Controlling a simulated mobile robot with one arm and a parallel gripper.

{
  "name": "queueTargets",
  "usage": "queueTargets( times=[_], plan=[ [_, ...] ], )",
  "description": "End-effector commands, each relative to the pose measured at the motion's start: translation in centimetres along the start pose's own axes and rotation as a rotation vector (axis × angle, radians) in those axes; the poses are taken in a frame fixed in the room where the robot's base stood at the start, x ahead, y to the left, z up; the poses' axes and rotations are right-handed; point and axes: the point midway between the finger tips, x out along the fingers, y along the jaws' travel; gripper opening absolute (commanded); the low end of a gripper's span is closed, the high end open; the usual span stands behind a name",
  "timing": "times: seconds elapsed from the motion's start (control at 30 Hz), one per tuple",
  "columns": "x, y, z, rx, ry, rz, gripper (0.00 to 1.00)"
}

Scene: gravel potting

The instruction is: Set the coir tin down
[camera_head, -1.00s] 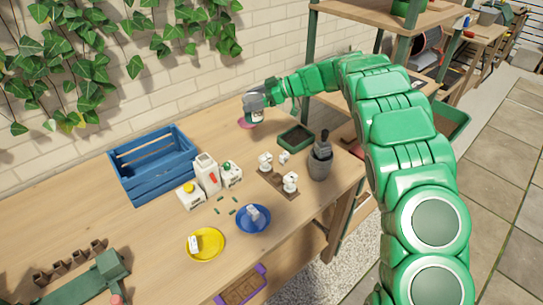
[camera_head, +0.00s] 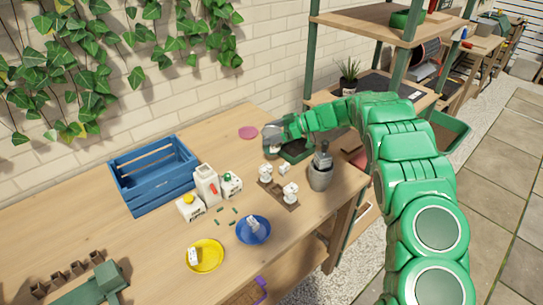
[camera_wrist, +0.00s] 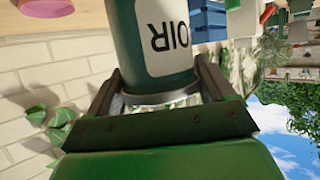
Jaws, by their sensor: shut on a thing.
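The coir tin (camera_wrist: 153,55) is dark green with a white label whose letters read upside down in the wrist view. My gripper (camera_wrist: 160,88) is shut around the tin near one end. In the head view my gripper (camera_head: 272,135) is low over the back right of the wooden bench, at the left side of the green tray (camera_head: 303,156). The tin is mostly hidden there by my gripper. I cannot tell whether it touches the bench or the tray. A pink disc (camera_head: 248,132) lies bare on the bench, left of and behind my gripper.
White cartons (camera_head: 206,187), a blue crate (camera_head: 152,178), a yellow plate (camera_head: 212,262) and a blue plate (camera_head: 254,236) are further left. Bench between crate and disc is clear.

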Motion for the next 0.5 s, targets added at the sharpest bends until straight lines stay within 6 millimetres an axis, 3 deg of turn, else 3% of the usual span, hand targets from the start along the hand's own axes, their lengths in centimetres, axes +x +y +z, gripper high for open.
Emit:
queueTargets(
  times=[0.2,0.5],
  plan=[
    [1.4,-0.1,3.3,0.003,0.002,-0.002,0.27],
    [2.3,0.0,5.5,0.000,0.000,0.001,0.27]
  ],
)
